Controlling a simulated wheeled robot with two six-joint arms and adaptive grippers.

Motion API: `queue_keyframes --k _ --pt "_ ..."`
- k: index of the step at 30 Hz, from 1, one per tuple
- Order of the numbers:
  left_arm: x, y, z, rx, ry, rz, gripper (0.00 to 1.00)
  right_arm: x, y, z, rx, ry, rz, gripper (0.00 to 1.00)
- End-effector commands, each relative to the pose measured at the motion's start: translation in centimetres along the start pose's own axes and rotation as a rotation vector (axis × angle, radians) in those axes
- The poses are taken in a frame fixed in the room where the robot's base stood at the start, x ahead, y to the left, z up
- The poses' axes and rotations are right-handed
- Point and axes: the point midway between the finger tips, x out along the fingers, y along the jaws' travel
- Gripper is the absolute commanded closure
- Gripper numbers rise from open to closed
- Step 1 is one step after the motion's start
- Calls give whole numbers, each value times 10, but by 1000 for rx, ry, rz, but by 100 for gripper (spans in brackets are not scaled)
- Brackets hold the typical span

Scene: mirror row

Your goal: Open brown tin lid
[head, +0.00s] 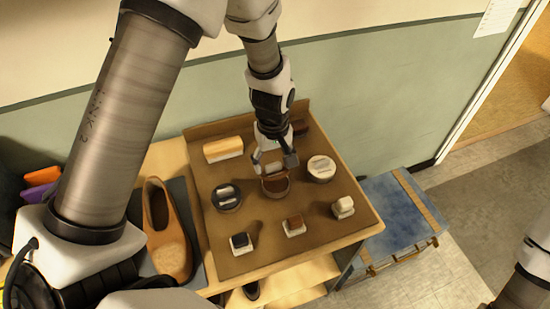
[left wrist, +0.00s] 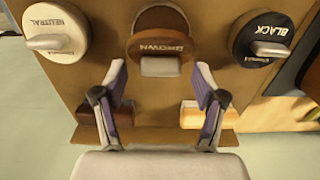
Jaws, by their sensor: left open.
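The brown tin (head: 275,188) stands on the brown-topped board between two other tins. In the left wrist view its lid (left wrist: 158,45), labelled BROWN, stands tilted away from the tin's round rim (left wrist: 160,14), with a pale tab (left wrist: 160,66) at its near edge. My left gripper (head: 274,163) is open at the tin's far side. In the left wrist view its fingers (left wrist: 160,85) are spread to either side of the tab, with nothing between them. Whether a finger touches the lid I cannot tell. My right gripper is out of view.
A black tin (head: 227,198) and a neutral tin (head: 321,168) flank the brown one. A pale-bristled brush (head: 223,149) and a dark brush (head: 300,127) lie behind. Several small brushes, one brown-topped (head: 293,226), stand in front.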

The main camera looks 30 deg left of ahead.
Motion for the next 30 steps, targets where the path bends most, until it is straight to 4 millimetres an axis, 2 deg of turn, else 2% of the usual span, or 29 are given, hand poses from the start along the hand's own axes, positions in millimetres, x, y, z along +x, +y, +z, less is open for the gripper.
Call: queue_keyframes --k 8,14,15,23,30 --pt "6 0 0 -2 0 1 29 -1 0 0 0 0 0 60" --pt "5 0 0 -2 0 1 96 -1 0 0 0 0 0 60" --pt "5 0 0 -2 0 1 100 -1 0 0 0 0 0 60" --pt "4 1 -2 -5 -12 3 100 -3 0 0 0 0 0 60" --pt "0 1 -7 -7 -95 4 100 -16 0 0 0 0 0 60"
